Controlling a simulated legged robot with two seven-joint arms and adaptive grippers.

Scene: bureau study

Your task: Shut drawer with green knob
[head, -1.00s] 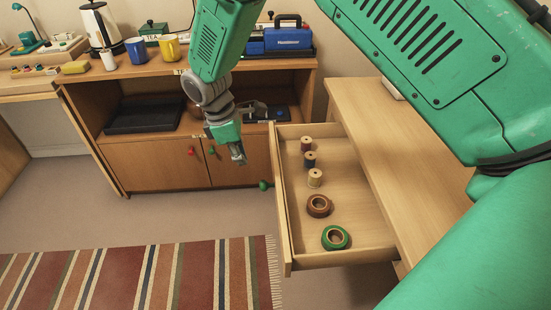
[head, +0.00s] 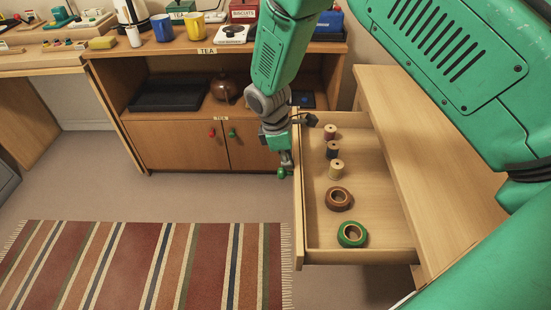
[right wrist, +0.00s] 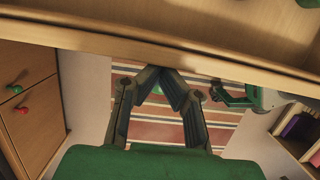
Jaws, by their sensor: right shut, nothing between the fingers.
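The wooden drawer (head: 375,218) stands pulled out of the light wood desk, its front panel facing left in the head view. Its green knob (head: 282,174) sticks out from that front. My right gripper (head: 287,163) is shut and empty, tips down, just beside the knob at the outer side of the drawer front; I cannot tell whether they touch. In the right wrist view the closed fingertips (right wrist: 163,72) lie close below the drawer's edge (right wrist: 130,50).
Inside the drawer are spools, a brown tape roll (head: 339,198) and a green tape roll (head: 352,234). The desk top (head: 425,150) is to the right. A cabinet (head: 180,145) with red and green door knobs stands behind. A striped rug (head: 150,265) lies on clear floor.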

